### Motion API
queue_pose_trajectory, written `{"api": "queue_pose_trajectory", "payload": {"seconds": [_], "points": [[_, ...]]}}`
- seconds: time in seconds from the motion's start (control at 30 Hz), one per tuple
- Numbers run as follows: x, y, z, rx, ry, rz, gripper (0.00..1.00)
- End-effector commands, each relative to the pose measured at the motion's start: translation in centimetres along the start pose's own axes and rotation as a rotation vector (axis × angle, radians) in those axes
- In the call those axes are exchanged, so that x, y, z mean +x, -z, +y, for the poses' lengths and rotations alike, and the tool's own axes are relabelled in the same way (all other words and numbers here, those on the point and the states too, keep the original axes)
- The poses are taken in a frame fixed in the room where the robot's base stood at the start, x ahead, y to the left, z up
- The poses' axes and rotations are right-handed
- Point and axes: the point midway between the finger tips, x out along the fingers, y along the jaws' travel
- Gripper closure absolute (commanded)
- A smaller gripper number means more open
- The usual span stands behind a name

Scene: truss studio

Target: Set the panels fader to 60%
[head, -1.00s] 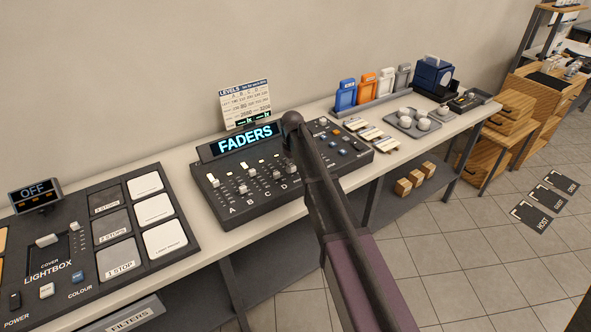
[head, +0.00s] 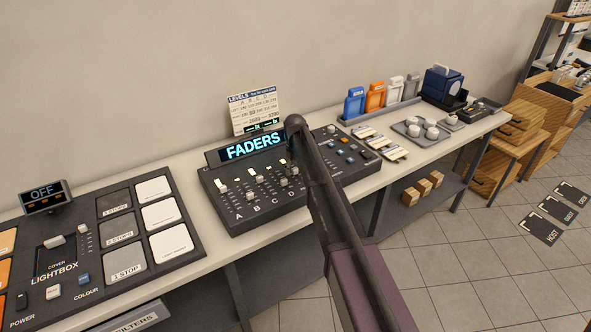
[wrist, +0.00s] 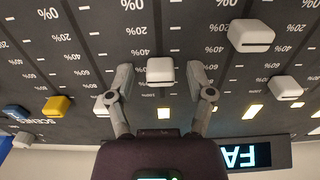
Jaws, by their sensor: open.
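The fader console (head: 262,214) is a dark sloped panel with white-capped sliders, a lit FADERS display (head: 253,147) and letters A, B, C along its front. I cannot read which fader is named panels. In the wrist view, where the scale is upside down, a white fader cap (wrist: 160,71) sits between the fingers of my gripper (wrist: 160,80). The fingers are open, one on each side, with gaps to the cap. Its exact setting is hard to tell, around the middle to upper marks. In the head view my arm hides most of the gripper.
Other white caps flank the gripper, such as one at the right (wrist: 251,36); a yellow cap (wrist: 57,106) is at the left. A LEVELS card (head: 255,112) stands behind the console. The lightbox panel (head: 118,270) is to the left; small tags and a tray (head: 414,134) are to the right.

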Motion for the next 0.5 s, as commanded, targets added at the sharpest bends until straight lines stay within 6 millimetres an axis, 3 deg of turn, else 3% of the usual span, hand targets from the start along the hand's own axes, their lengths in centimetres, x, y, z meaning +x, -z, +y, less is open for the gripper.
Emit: {"api": "queue_pose_trajectory", "payload": {"seconds": [0.27,0.5], "points": [[0.0,-0.7,-0.1,0.0,0.0,0.0,0.31],[0.0,-3.0,-0.1,0.0,0.0,0.0,0.31]]}}
